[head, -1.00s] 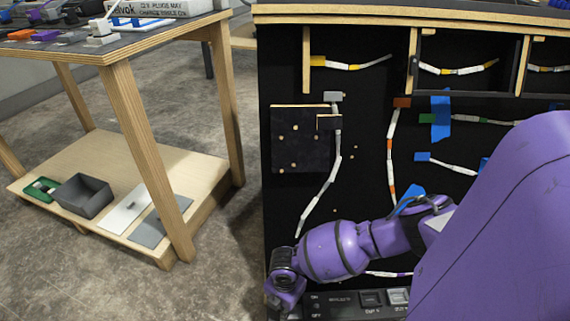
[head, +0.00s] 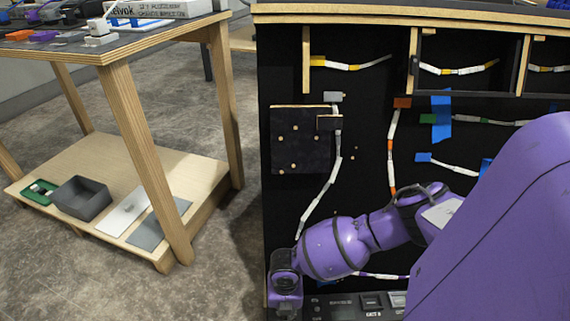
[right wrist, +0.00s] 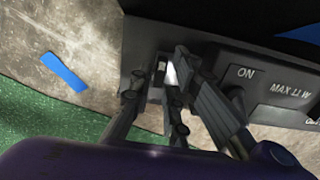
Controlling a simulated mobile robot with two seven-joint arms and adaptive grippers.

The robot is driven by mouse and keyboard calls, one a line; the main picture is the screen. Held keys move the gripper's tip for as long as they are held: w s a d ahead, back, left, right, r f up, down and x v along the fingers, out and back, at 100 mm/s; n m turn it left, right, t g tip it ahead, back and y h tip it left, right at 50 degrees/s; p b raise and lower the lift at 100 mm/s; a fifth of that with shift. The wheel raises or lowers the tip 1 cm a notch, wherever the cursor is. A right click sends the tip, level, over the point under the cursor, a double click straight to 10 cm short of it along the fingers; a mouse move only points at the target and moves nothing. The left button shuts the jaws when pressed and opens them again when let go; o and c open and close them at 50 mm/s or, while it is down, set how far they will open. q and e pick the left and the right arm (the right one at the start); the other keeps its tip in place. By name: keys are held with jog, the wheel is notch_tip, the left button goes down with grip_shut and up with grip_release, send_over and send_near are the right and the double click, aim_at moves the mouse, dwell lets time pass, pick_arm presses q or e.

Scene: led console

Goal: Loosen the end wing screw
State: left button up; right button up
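My right gripper (right wrist: 160,75) is at the end of a dark console panel (right wrist: 270,85) in the right wrist view. Its two fingers stand on either side of a small pale part (right wrist: 170,74) at the panel's edge. I cannot tell whether this is the wing screw, or whether the fingers touch it. In the head view my purple right arm reaches down to the lower left corner of the board, and its fingers are out of frame. The console strip (head: 345,305) shows at the bottom edge. My left gripper is not in view.
A black board (head: 375,140) with several coloured cables and connectors stands above the console. A blue strip (right wrist: 64,71) lies on the floor.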

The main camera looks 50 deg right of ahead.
jog(key=o, duration=0.4)
notch_tip(320, 180, up, 5)
jog(key=p, duration=0.5)
jog(key=shift+r, duration=0.1)
dwell(0.5)
